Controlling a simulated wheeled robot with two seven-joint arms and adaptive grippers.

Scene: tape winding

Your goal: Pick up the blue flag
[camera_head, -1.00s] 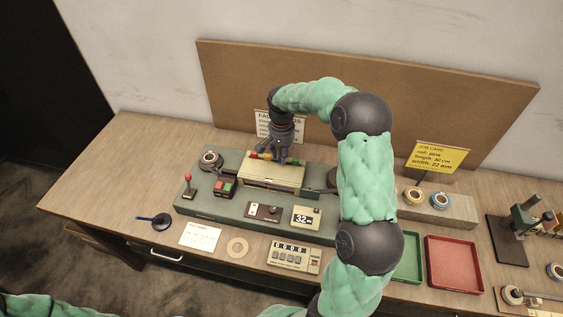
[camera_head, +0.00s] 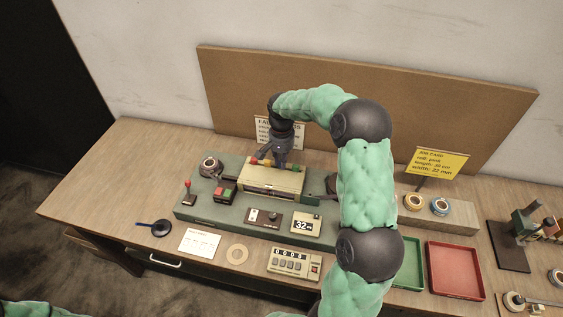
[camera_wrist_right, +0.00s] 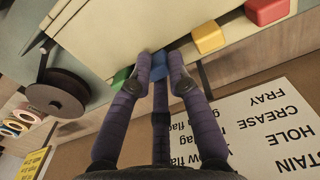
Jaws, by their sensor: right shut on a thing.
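The blue flag (camera_wrist_right: 159,62) is a small block between the fingertips of my right gripper (camera_wrist_right: 160,66) in the right wrist view. My right gripper (camera_head: 280,160) is shut on it at the rear edge of the cream machine box (camera_head: 270,182). The blue flag lies in line with a green flag (camera_wrist_right: 121,77), a yellow flag (camera_wrist_right: 208,37) and a red flag (camera_wrist_right: 267,11). I cannot tell whether it is clear of the box. In the head view, the fingers largely hide it. My left gripper is out of view.
A dark spool (camera_wrist_right: 57,93) sits beside the box. A flag notice (camera_wrist_right: 240,135) stands close behind the fingers, before the brown back panel (camera_head: 400,110). A yellow job card (camera_head: 438,162), a green tray (camera_head: 408,262) and a red tray (camera_head: 455,270) are to the right.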

